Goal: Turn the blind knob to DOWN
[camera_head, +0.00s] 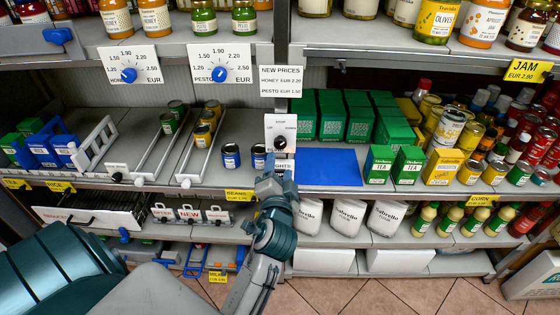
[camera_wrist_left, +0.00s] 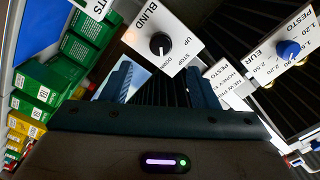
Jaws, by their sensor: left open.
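The blind knob (camera_head: 280,143) is a small dark round knob on a white plate (camera_head: 280,126) fixed to the shelf upright in the head view. In the left wrist view the black knob (camera_wrist_left: 160,43) sits on the white plate (camera_wrist_left: 183,43) lettered BLIND, UP, STOP and DOWN. I cannot tell for sure which word its mark points to. My left gripper (camera_head: 275,172) is just below the plate in the head view. In the left wrist view its fingers (camera_wrist_left: 160,82) are apart with nothing between them, and the knob shows beyond them. My right gripper is not in view.
Honey and pesto price dials with blue knobs (camera_head: 128,75) (camera_head: 219,75) are up left, and a NEW PRICES card (camera_head: 281,81) is above the plate. Blue tins (camera_head: 231,156) stand close left, green tea boxes (camera_head: 379,164) to the right. A bare blue mat (camera_head: 329,167) lies between.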

